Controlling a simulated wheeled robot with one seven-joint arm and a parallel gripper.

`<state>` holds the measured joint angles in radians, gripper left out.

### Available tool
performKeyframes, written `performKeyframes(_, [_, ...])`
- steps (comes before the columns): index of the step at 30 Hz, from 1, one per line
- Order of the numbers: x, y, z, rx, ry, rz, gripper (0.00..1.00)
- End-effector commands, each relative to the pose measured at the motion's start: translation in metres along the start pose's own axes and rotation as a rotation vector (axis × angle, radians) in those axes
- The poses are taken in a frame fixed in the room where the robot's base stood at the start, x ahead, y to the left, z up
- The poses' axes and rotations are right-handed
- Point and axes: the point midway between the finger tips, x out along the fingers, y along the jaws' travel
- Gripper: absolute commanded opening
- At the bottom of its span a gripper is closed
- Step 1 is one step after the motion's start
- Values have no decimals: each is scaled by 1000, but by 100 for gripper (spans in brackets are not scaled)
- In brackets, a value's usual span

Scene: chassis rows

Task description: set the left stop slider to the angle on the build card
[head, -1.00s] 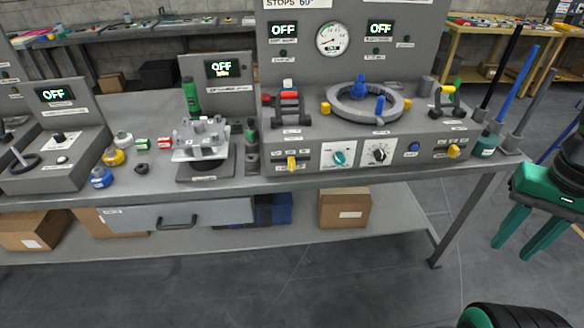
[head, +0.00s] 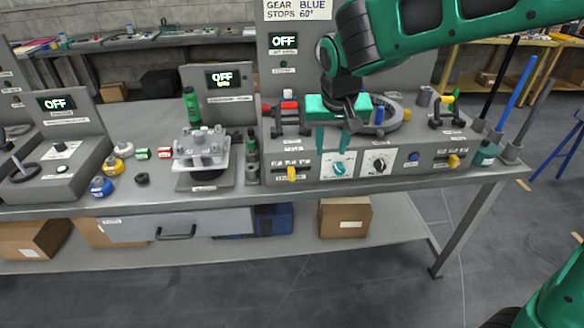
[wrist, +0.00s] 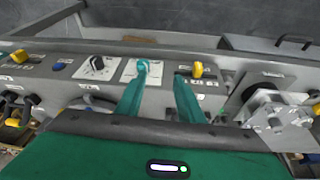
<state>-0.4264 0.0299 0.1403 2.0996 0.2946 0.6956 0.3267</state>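The left stop slider (head: 291,173) is a yellow knob in a slot at the left end of the console's front panel. In the wrist view the left slider (wrist: 197,70) shows just right of the right fingertip. The build card (head: 298,10) reads gear blue, stops 60°. My gripper (head: 334,140) is open and empty, fingers pointing down in front of the console, up and to the right of the slider. In the wrist view my gripper (wrist: 161,70) has its left fingertip overlapping the teal dial. The slider's scale is too small to read.
A teal dial (head: 339,169) and a black dial (head: 379,162) sit right of the slider. A red-handled clamp (head: 290,118) stands above it. The grey ring (head: 397,120) is partly behind my gripper. A second yellow slider (head: 454,160) is at the right end.

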Motion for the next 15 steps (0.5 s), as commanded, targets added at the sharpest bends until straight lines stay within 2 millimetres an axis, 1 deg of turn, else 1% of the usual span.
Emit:
performKeyframes(1, [3,-29,-2,-30,12,-21,34])
performKeyframes(3, [4,-58,-4,-52,27,-44,34])
performKeyframes(6, [5,-82,-5,-71,39,-64,34])
performKeyframes(9, [9,-89,-5,-74,42,-69,34])
performKeyframes(11, [14,-90,-6,-74,42,-69,34])
performKeyframes(14, [26,-90,-6,-74,40,-68,34])
performKeyframes(15, [33,-90,-6,-74,40,-68,34])
